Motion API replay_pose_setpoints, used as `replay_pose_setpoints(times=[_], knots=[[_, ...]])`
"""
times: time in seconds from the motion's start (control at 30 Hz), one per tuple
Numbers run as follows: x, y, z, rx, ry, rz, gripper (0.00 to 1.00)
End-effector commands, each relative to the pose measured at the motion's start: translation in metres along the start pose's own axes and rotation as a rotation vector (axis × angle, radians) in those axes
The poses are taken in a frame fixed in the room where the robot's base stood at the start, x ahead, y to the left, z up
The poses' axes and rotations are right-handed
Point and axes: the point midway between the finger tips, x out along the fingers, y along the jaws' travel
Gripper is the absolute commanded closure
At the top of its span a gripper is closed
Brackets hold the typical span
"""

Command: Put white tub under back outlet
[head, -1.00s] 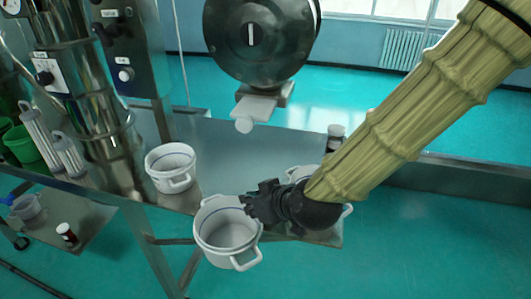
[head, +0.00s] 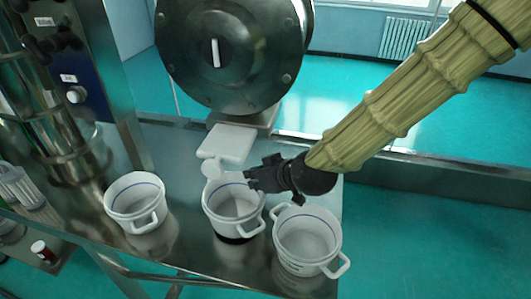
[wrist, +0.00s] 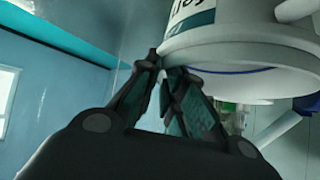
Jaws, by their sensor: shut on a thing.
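A white tub (head: 233,207) with a blue line inside is at the middle of the metal table, right below a white outlet spout (head: 222,150). The spout's round end overlaps the tub's back left rim in the picture. My gripper (head: 262,178) is shut on this tub's rim at its right back side. The tub looks upright, with dark shadow under its base; I cannot tell if it touches the table. In the wrist view my fingers (wrist: 168,75) meet the wall of the white tub (wrist: 240,40), which shows a label and a handle.
A second white tub (head: 135,203) stands to the left and a third (head: 307,243) to the right, close to the held one. A large round steel housing (head: 233,45) hangs above the spout. A steel column (head: 60,110) is at the left. Bare steel table (head: 185,235) lies between the tubs.

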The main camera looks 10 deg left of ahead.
Motion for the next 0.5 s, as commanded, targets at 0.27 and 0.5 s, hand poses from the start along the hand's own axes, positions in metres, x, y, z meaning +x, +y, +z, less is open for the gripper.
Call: replay_pose_setpoints(times=[0.27,0.5], knots=[[0.021,0.046,-0.026,0.004,0.001,0.003,1.0],[0.034,0.068,-0.035,0.003,0.001,0.003,1.0]])
